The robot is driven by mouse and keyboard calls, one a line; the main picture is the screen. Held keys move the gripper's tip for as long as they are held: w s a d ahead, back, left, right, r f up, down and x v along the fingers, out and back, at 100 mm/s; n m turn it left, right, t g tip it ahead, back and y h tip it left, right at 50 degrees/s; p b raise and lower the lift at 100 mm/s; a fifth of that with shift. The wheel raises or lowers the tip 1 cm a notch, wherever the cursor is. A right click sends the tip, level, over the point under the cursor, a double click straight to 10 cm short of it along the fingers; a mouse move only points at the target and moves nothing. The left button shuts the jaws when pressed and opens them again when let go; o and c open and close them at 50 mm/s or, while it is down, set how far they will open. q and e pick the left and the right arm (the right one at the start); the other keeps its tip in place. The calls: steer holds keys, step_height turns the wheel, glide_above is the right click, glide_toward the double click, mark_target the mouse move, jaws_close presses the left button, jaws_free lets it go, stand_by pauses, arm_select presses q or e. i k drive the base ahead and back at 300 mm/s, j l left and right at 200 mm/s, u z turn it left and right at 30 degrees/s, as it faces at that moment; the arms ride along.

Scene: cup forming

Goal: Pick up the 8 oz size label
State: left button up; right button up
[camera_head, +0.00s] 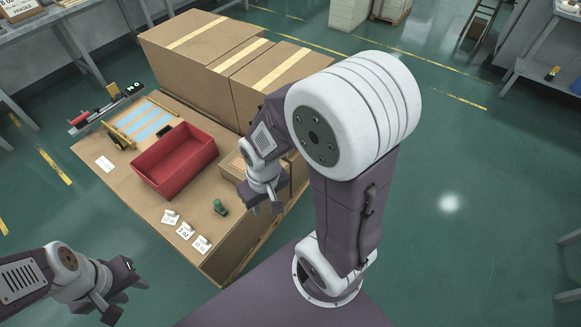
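Three small white cards with dark print lie in a slanting row near the front edge of the cardboard-topped surface: a back card (170,217), a middle card (185,231) and a front card (201,244). Their print is too small to tell surely which is the 8 oz size label. My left gripper (126,299) is open and empty, left of the cards and off the surface's near edge. My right gripper (263,207) hangs right of the cards, in front of a small carton. Its fingers look apart with nothing between them.
A red bin (174,160) stands behind the cards. A small green object (220,207) stands between the cards and my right gripper. Another white card (105,164) lies at the left. Large cartons (200,50) stand at the back. A small carton (232,167) is near my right gripper.

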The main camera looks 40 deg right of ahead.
mark_target(185, 231)
steer(key=k+l, duration=0.15)
steer(key=l, duration=0.2)
steer(key=k+l, duration=0.15)
steer(key=l, duration=0.2)
steer(key=k+l, duration=0.1)
steer(key=l, duration=0.25)
steer(key=k+l, duration=0.15)
steer(key=l, duration=0.2)
steer(key=k+l+u, duration=0.1)
steer(key=l, duration=0.25)
steer(key=u, duration=0.85)
